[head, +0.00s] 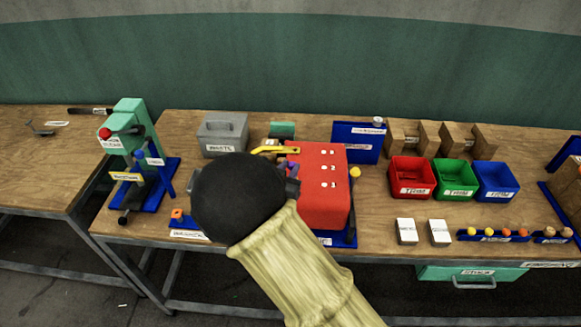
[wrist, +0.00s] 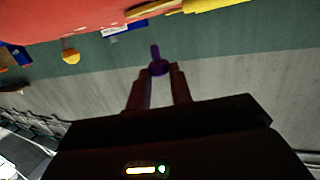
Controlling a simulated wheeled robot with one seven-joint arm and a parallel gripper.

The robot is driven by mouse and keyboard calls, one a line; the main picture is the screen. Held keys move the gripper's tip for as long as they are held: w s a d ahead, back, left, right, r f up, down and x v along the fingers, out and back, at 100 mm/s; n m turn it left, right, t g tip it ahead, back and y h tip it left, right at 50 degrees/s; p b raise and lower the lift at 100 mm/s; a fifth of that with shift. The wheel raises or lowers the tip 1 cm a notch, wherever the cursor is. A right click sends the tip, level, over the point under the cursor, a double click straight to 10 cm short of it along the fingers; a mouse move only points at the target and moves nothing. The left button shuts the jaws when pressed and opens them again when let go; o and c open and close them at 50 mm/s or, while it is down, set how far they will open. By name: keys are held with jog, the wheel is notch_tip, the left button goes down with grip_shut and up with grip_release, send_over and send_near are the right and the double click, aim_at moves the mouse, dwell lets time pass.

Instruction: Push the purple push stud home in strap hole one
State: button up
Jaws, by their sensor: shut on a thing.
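My gripper (wrist: 158,85) is shut on the purple push stud (wrist: 156,62), which sticks out beyond the fingertips in the wrist view. In the head view my gripper (head: 292,178) is beside the left edge of the red block (head: 312,205), and a small purple spot, likely the stud, shows there. The red block has several small white marks on top. In the wrist view the red block (wrist: 50,18) is at the upper left, apart from the stud. I cannot make out the strap or hole one; my dark wrist covers part of that area.
A yellow piece (head: 270,149) lies by the block's far left corner. A green press (head: 130,130) stands at left, with a grey box (head: 222,131) behind. Red (head: 412,190), green (head: 454,192) and blue (head: 496,195) bins stand at right.

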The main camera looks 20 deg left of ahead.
jog(key=shift+w+d+f+b, duration=0.15)
jog(key=shift+f+b, duration=0.5)
jog(key=shift+f, duration=0.55)
jog(key=shift+f+b, duration=1.25)
jog(key=shift+f, duration=0.3)
dwell(1.0)
jog(key=o, duration=1)
jog(key=shift+r, duration=0.1)
jog(key=s+r+b, duration=0.1)
jog(key=s, duration=0.4)
jog(key=s+b, duration=0.1)
jog(key=s, duration=0.5)
jog(key=s+a+r+b, duration=0.1)
jog(key=s, duration=0.5)
jog(key=shift+r, duration=0.3)
